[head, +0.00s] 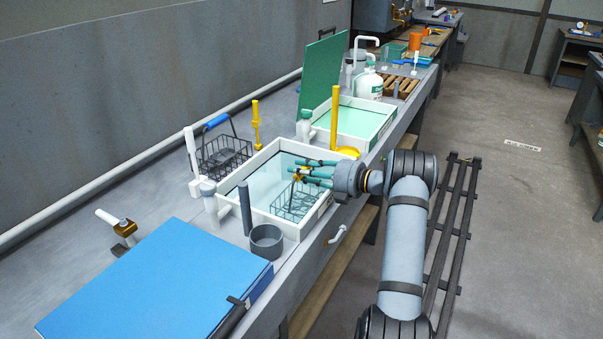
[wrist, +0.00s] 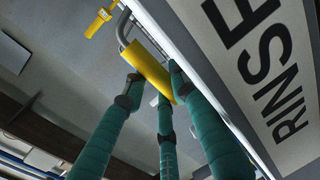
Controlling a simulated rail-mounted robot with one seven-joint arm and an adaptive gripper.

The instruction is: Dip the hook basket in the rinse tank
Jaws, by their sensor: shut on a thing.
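The white rinse tank (head: 265,155) holds clear pale liquid, and its wall reads RINSE in the wrist view (wrist: 265,75). My gripper (head: 302,174) has teal fingers and is over the tank, reaching in from the right. It is shut on the yellow grip of the hook basket, which shows between the fingers in the wrist view (wrist: 150,68). The dark wire basket (head: 294,203) hangs below my fingers, inside the tank's outline near its front right side. Its lower part appears to be in the liquid; the exact depth is hard to tell.
A second wire basket with a blue handle (head: 218,121) stands behind the tank. A green-liquid tank (head: 352,121) with a yellow post (head: 334,115) is beyond. A dark cup (head: 266,241) and blue panel (head: 160,280) are nearer. Bare bench lies at left.

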